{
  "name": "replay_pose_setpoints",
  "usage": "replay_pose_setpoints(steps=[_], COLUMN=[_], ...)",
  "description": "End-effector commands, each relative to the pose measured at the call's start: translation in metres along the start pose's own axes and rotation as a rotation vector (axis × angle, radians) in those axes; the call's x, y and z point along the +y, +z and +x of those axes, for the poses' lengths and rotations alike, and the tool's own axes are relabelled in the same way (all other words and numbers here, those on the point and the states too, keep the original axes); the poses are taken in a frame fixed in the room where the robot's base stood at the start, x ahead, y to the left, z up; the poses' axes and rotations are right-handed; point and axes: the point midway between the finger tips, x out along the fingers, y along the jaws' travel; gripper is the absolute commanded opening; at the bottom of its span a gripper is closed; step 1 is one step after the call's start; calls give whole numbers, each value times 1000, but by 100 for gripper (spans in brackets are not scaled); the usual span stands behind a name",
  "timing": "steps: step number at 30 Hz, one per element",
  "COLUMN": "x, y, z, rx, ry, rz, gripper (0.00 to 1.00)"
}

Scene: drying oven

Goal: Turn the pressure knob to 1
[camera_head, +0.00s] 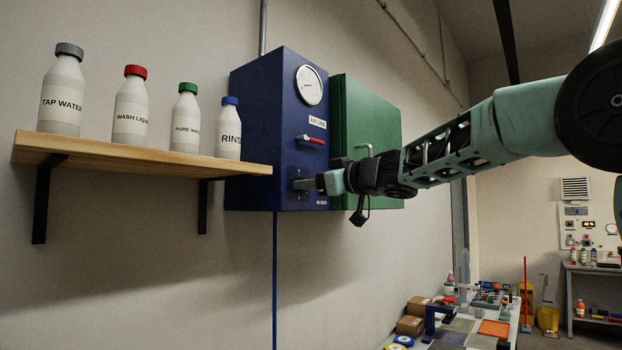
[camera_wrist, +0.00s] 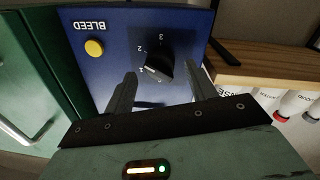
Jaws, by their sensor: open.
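The pressure knob (camera_wrist: 158,66) is black and round, on a dark square plate on the blue box's front face. In the wrist view small white numerals, 3 and 2 among them, run around its edge. A pale mark on the knob points to the lower left of the picture; the numeral there is too small to read surely. My gripper (camera_wrist: 162,78) is open, its two fingers apart on either side of the knob, with no clear grip on it. In the head view my gripper (camera_head: 306,184) is at the lower front of the blue box (camera_head: 265,130), and it mostly hides the knob.
A yellow BLEED button (camera_wrist: 94,48) is beside the knob. Above it on the box are a red-handled lever (camera_head: 312,141) and a round gauge (camera_head: 309,85). A green cabinet (camera_head: 370,120) adjoins the box. A wooden shelf (camera_head: 140,152) with several bottles is at the left.

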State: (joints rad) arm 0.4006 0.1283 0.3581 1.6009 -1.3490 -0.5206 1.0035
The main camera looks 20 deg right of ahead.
Motion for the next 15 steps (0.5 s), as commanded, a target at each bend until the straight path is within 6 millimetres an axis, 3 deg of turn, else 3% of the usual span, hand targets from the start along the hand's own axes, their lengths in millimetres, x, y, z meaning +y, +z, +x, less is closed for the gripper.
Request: replay_pose_setpoints(steps=[4,13,15], x=[-1,0,0], y=[0,0,0], z=[10,12,12], rx=[1,0,0], ry=[-2,0,0], rz=[1,0,0], gripper=[56,56,37])
